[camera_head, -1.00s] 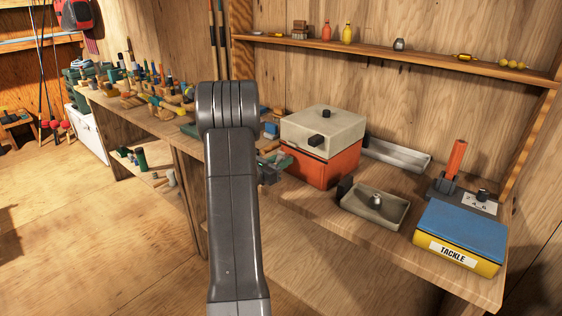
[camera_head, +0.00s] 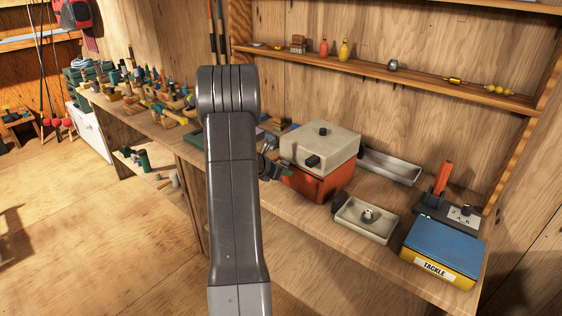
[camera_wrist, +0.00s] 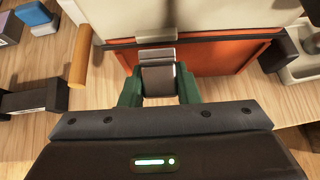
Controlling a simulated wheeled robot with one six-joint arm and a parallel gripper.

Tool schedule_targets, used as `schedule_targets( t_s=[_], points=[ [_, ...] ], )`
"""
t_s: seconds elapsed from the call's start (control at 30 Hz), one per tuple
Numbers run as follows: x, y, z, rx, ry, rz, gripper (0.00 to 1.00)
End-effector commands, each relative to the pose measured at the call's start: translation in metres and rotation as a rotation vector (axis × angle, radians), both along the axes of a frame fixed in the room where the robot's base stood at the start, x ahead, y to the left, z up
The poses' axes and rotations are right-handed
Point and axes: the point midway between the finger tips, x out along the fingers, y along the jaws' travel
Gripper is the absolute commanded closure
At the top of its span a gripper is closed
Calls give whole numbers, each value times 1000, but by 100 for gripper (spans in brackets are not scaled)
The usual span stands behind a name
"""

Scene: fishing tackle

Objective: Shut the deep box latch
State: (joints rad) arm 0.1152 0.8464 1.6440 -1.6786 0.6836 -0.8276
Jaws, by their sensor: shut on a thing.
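The deep box has an orange body (camera_head: 318,183) and a cream lid (camera_head: 322,146) with dark knobs. The lid sits down on the body. In the wrist view the orange front (camera_wrist: 205,58) and cream lid (camera_wrist: 195,14) are just ahead of my gripper (camera_wrist: 160,92). Its green fingers are shut on the grey metal latch (camera_wrist: 158,76), at the middle of the box front below the lid edge. I cannot tell whether the latch is fastened. In the head view my arm hides most of the gripper, left of the box.
A cream tray (camera_head: 365,219) and a blue-and-yellow tackle box (camera_head: 440,252) stand right of the deep box. A metal trough (camera_head: 390,166) lies behind. In the wrist view a wooden peg (camera_wrist: 80,56) stands left of the box. The bench (camera_head: 305,216) is clear in front.

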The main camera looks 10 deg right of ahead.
Motion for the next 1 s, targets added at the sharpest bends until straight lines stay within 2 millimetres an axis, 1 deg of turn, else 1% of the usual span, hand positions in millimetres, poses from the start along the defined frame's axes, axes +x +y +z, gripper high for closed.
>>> schedule_targets(
  t_s=[0.03,0.07,0.6,1.0],
  points=[
    [1,-1,11,25,15,-1,94],
    [1,-1,12,41,26,-1,94],
    [7,-8,13,264,168,0,94],
    [8,-11,14,356,230,0,94]
  ],
)
